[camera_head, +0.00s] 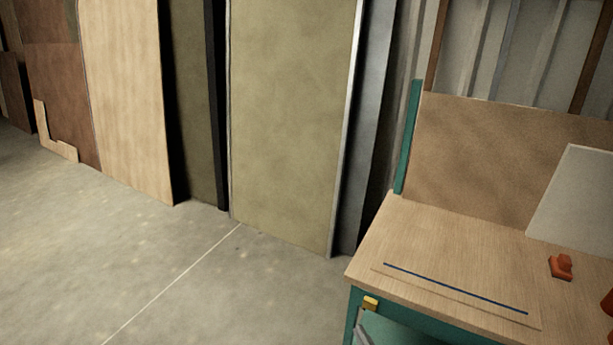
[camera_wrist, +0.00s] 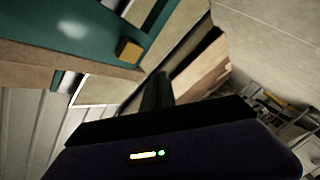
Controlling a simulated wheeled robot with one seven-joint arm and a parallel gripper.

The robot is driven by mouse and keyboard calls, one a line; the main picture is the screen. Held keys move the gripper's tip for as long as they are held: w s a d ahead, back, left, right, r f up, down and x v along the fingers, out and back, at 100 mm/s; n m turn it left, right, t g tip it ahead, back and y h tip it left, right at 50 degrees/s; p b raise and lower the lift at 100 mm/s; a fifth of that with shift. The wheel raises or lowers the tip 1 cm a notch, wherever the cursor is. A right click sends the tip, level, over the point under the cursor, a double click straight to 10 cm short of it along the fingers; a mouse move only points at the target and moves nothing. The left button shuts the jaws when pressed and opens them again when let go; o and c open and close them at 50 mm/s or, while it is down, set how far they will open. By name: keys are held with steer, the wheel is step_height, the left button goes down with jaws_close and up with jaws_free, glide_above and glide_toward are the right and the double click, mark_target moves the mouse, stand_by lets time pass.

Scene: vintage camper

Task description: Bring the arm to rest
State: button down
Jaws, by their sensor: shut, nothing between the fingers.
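My gripper (camera_wrist: 158,92) shows only in the wrist view. Its dark body with small lit indicators fills the bottom of that picture, and its narrow dark fingers point up the picture, shut and empty. Nothing touches the fingers there. No part of my arm shows in the head view, so its overall pose is hidden.
A wooden-topped workbench (camera_head: 400,235) with a teal frame stands at the right, bearing a blue strip (camera_head: 455,288) and a small orange object (camera_head: 561,267). A yellow block (camera_head: 370,303) sits at its front corner. Tall panels (camera_head: 285,120) line the wall. The concrete floor (camera_head: 100,240) is clear.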

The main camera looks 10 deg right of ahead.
steer(key=s+d+r+m+t+h, duration=0.2)
steer(key=s+r+m, duration=0.15)
steer(key=r, duration=0.35)
steer(key=s+r+m+g, duration=0.1)
steer(key=s+r, duration=0.4)
steer(key=s, duration=0.7)
steer(key=s+a+r+m+g, duration=0.1)
steer(key=s+r+m, duration=0.3)
steer(key=s, duration=0.9)
steer(key=s+r+m+g, duration=0.2)
steer(key=s+r, duration=0.3)
steer(key=s, duration=0.8)
steer(key=shift+a+r+m+h, duration=0.3)
steer(key=shift+a+r+m, duration=0.1)
steer(key=shift+m, duration=0.05)
